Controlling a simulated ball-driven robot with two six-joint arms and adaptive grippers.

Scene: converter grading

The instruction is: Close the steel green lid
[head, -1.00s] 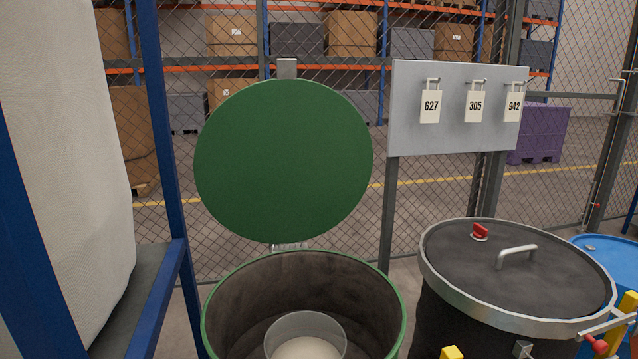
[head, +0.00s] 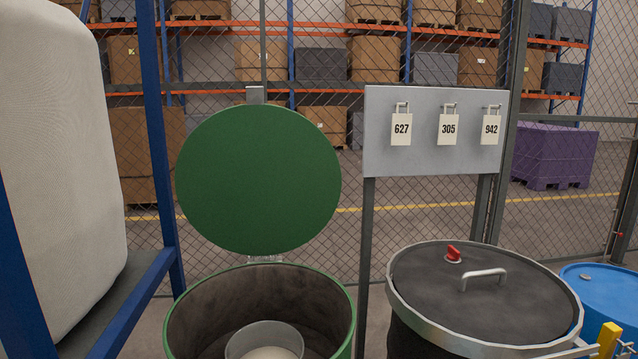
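The green lid (head: 258,180) stands open and upright behind the green drum (head: 345,318), joined to its rear rim at a hinge (head: 265,260). The drum's mouth is uncovered. A grey round container (head: 264,332) with pale contents sits inside the drum, cut off by the bottom edge of the view. Neither of my grippers shows in the head view.
A black drum with a dark lid (head: 430,290) and metal ring stands to the right, a blue drum (head: 605,290) beyond it. A board with numbered tags (head: 435,150) stands behind. A blue frame (head: 160,150) with a white sack (head: 55,170) is left. Mesh fence runs behind.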

